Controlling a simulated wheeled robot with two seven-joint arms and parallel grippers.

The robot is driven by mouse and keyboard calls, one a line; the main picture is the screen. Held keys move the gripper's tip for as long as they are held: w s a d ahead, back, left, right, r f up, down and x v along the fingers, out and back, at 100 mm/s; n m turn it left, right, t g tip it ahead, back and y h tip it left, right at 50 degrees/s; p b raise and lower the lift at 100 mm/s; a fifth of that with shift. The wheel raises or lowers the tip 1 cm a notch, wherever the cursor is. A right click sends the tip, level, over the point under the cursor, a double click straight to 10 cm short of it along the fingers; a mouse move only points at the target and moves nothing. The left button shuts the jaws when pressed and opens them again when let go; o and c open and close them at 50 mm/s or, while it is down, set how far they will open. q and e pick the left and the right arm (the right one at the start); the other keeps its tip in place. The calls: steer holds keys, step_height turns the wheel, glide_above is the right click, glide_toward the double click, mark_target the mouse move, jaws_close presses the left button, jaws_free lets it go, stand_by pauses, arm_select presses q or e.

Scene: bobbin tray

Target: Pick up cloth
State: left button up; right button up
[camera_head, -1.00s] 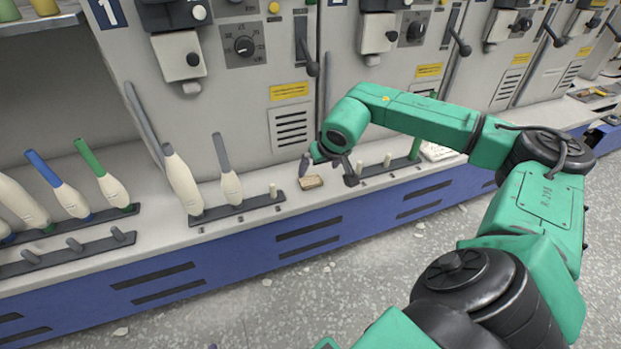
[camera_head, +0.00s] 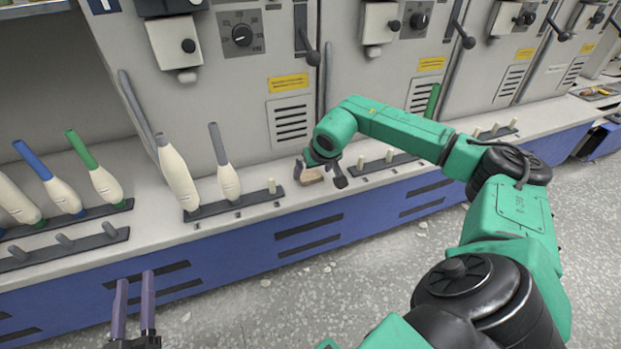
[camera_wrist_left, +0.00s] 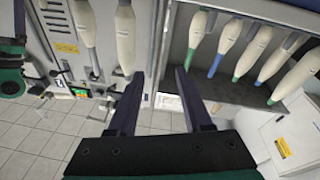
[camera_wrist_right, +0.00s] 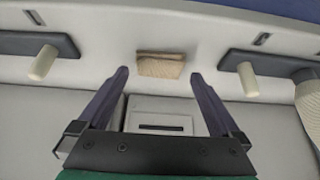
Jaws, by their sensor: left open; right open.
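The cloth (camera_head: 311,177) is a small folded beige piece lying on the light grey ledge, between two dark peg strips. In the right wrist view the cloth (camera_wrist_right: 160,66) sits ahead of the fingertips, centred between them. My right gripper (camera_head: 322,180) is open and empty, with its fingers around the sides of the cloth in the head view; contact cannot be told. My left gripper (camera_head: 134,290) is open and empty, low at the left in front of the blue base panel. In the left wrist view the left gripper (camera_wrist_left: 160,75) shows its fingers apart, with no cloth between.
White bobbins (camera_head: 178,178) stand on a dark peg strip left of the cloth. Another strip with pegs (camera_head: 392,165) lies to its right. Machine panels (camera_head: 290,90) rise behind the ledge. The speckled floor (camera_head: 330,290) in front is mostly clear.

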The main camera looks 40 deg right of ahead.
mark_target(311, 176)
steer(key=shift+b+x, duration=0.45)
steer(key=shift+x, duration=0.7)
arm_select(q)
step_height(311, 176, up, 12)
steer(key=w+a+t+h, duration=0.1)
steer(key=t, duration=0.2)
steer(key=shift+w+f+m+t, duration=0.25)
steer(key=shift+m+t, duration=0.05)
steer(key=shift+m, duration=0.1)
arm_select(e)
steer(key=c, duration=1.2)
